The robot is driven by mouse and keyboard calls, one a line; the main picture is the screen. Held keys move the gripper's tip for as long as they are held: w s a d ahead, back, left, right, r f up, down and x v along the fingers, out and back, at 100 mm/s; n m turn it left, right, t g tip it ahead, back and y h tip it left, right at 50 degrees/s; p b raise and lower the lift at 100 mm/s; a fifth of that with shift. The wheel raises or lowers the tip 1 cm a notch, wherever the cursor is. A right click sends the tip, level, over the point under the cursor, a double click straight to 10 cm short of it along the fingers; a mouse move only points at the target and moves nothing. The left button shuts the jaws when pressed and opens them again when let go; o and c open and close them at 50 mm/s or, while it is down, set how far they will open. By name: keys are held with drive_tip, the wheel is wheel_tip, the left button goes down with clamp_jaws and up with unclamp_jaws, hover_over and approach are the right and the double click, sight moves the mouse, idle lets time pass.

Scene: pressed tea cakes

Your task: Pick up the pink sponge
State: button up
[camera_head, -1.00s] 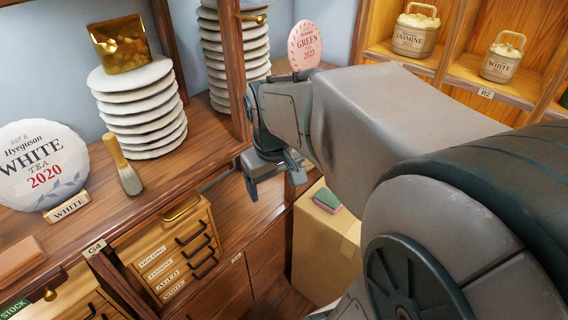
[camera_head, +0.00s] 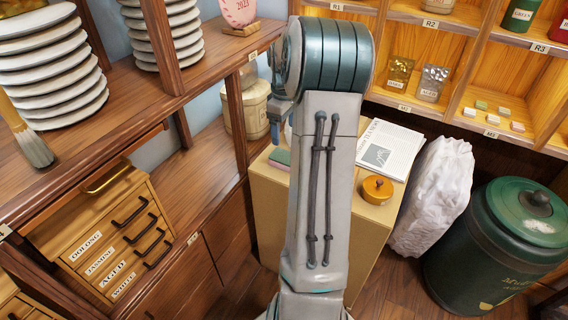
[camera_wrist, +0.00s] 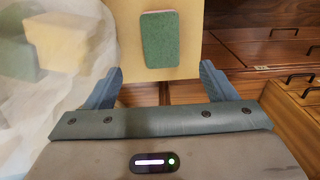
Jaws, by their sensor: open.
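The sponge (camera_wrist: 160,40) lies flat on the tan box (camera_wrist: 190,10) in the wrist view, its green face up and a thin pink edge showing. In the head view the sponge (camera_head: 279,157) lies at the left of the box top, partly hidden by my arm. My gripper (camera_wrist: 162,68) is open and empty. In the wrist view the sponge sits beyond the fingertips, roughly centred between them and apart from both. In the head view my arm hides most of the gripper.
A round orange tin (camera_head: 377,189) and a printed sheet (camera_head: 390,150) lie on the box. A green bin (camera_head: 510,240) is farther right, wooden drawers (camera_head: 125,235) left.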

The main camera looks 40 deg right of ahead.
wheel_tip(320, 180, down, 11)
drive_tip(key=shift+s+f+b, duration=0.1)
drive_tip(key=shift+s+b, duration=0.05)
drive_tip(key=shift+b, duration=1.05)
drive_tip(key=shift+c, duration=0.4)
drive_tip(key=c, duration=1)
drive_tip(key=shift+r, duration=0.2)
drive_tip(key=shift+c, duration=0.2)
wheel_tip(320, 180, up, 4)
drive_tip(key=shift+r+p, duration=0.25)
drive_tip(key=shift+p, duration=0.5)
drive_tip(key=s+d+r+p, duration=0.1)
drive_tip(key=s+r, duration=0.5)
drive_tip(key=s, duration=0.5)
drive_tip(key=shift+s+d+r, duration=0.15)
drive_tip(key=shift+s+d, duration=0.15)
drive_tip(key=shift+d, duration=0.1)
